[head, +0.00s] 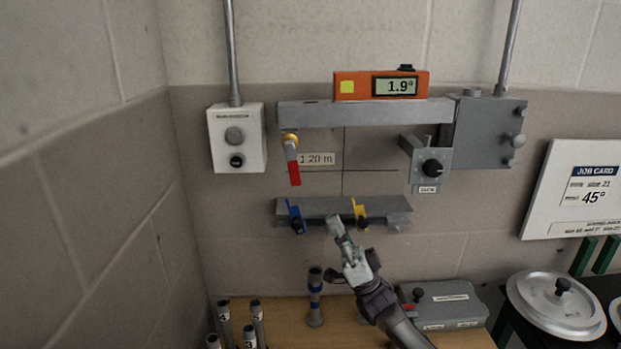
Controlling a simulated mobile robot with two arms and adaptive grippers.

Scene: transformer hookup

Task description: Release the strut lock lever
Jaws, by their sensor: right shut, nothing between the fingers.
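My right gripper (335,224) is shut with nothing in it. Its arm reaches up from the lower right, and its tip shows in front of the lower grey rail (335,206), just left of a yellow lever (360,212). I cannot tell whether it touches the rail or lever. A blue lever (294,217) is on the same rail, further left. A red-handled lever (294,172) hangs nearly straight down from a brass fitting under the upper grey bar (365,113). No lever bears a readable strut lock label. My left gripper is not in view.
An orange level (352,87) reading about 1.9° sits on the upper bar. A dark knob (432,168) is on a grey bracket at right. Below, a wooden bench (270,328) holds several upright tubes and a grey box (455,303). A wall stands close on the left.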

